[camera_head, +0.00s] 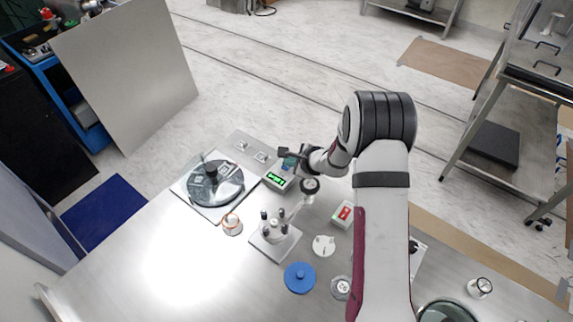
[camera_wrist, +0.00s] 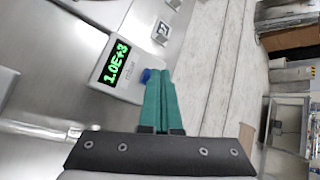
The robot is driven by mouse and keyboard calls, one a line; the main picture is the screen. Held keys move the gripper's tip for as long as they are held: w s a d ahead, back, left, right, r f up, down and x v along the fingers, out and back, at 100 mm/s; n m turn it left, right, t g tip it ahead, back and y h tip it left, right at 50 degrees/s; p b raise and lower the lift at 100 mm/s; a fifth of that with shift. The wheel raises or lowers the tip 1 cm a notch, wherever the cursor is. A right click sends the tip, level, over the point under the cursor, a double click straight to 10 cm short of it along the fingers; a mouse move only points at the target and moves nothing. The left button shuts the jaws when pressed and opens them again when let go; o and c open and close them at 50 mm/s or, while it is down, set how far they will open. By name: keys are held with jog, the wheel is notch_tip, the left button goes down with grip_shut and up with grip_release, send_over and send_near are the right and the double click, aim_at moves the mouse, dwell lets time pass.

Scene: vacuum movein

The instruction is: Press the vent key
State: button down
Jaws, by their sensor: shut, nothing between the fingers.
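A pale gauge box (camera_head: 277,179) with a lit green display stands near the table's back edge. In the wrist view its display (camera_wrist: 115,64) reads 1.0E+3. A small blue key (camera_wrist: 146,75) shows at the box's far right end, partly hidden by my fingers; no label on it can be read. My gripper (camera_head: 289,162) is above that end of the box. In the wrist view my teal fingers (camera_wrist: 158,74) are shut together and empty, with their tips beside the blue key. I cannot tell whether they touch it.
A glass-covered round plate (camera_head: 215,183) is left of the box. A small stand with dark knobs (camera_head: 275,238), a box with a red top (camera_head: 343,214) and a blue disc (camera_head: 299,278) are nearer. Small square tagged blocks (camera_head: 262,156) sit behind.

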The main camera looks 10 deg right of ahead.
notch_tip(320, 180, up, 7)
dwell(0.9)
